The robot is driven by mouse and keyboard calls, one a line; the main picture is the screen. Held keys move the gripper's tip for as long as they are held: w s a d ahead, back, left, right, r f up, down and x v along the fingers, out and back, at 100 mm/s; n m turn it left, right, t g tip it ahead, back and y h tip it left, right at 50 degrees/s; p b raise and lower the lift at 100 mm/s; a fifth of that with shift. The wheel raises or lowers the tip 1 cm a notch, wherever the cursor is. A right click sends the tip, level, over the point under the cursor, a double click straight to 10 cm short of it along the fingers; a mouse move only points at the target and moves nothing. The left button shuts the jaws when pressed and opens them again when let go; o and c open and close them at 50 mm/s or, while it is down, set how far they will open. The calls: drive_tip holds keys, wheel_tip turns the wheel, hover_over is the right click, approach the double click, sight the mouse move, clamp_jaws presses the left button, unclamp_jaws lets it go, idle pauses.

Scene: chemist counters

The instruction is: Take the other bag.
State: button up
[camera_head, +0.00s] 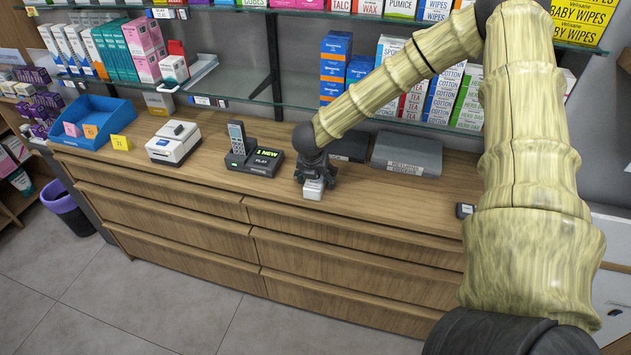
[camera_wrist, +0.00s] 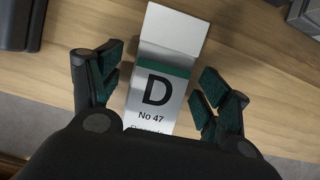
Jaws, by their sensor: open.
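A white paper bag (camera_wrist: 160,88) with a green band, a large "D" and "No 47" lies in the middle of the wrist view, over the wooden counter. In the head view a small white part of it (camera_head: 313,190) shows below my gripper (camera_head: 314,174). In the wrist view my gripper (camera_wrist: 160,82) is open, with one dark green-padded finger on each side of the bag. Gaps show between the fingers and the bag. The bag's lower end is hidden by my gripper's body. I see no second bag.
On the counter (camera_head: 220,178) stand a phone on its base (camera_head: 262,158), a white card printer (camera_head: 174,143), a blue tray (camera_head: 93,122) and a grey box (camera_head: 407,153). A glass shelf with boxes runs close behind my arm.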

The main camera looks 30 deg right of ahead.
drive_tip(key=c, duration=1.2)
drive_tip(key=shift+r, duration=0.1)
